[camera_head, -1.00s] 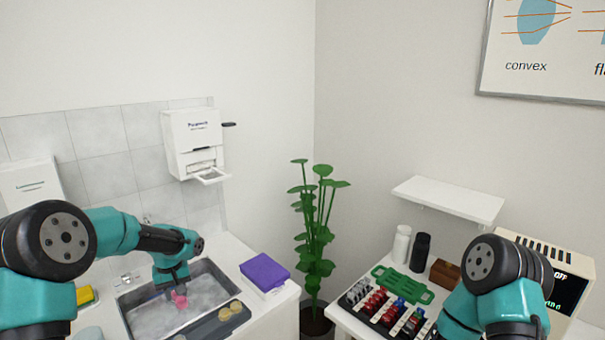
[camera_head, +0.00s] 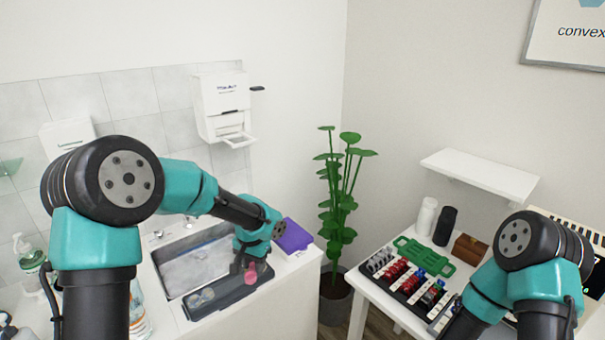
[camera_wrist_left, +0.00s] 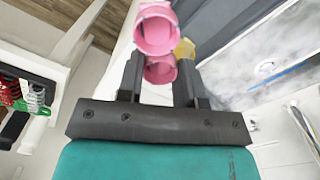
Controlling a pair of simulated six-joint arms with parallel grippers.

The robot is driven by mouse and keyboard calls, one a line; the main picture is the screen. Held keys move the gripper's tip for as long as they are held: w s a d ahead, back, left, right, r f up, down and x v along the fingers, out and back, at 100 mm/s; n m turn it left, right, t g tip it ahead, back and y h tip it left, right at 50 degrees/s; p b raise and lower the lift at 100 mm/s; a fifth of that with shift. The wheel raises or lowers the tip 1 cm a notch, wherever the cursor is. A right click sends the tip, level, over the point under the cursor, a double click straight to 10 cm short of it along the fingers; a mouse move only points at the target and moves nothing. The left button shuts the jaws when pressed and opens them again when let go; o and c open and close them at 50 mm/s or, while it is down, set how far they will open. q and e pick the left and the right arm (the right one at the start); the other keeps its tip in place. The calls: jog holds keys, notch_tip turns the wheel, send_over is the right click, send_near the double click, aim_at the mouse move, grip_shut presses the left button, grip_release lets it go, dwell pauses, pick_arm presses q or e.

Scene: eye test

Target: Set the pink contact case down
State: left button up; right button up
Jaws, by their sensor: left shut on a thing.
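The pink contact case (camera_head: 262,267) is in my left gripper (camera_head: 248,268), over the right end of the dark tray (camera_head: 237,292) at the sink's front edge. In the left wrist view, the case's two round pink cups (camera_wrist_left: 156,32) show at and beyond the fingertips, with the fingers of the left gripper (camera_wrist_left: 160,66) shut on it. I cannot tell whether the case touches the tray. My right arm (camera_head: 520,262) reaches down out of the picture, so its gripper is hidden.
The sink basin (camera_head: 197,266) lies just behind the tray. Round pale pieces (camera_head: 201,297) sit at the tray's left end. A purple block (camera_head: 294,236) stands right of the sink. A plant (camera_head: 338,205) stands between counter and right table.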

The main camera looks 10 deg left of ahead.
pick_arm(q)
jog(key=s+m, duration=0.8)
jog(key=s, duration=0.7)
jog(key=shift+s+d+m, duration=0.2)
jog(key=shift+m, duration=0.1)
jog(key=shift+w, duration=0.1)
send_over(235, 282)
jog(key=shift+f, duration=0.75)
jog(key=shift+d+f, duration=0.1)
jog(key=shift+f, duration=1.65)
jog(key=shift+f, duration=0.15)
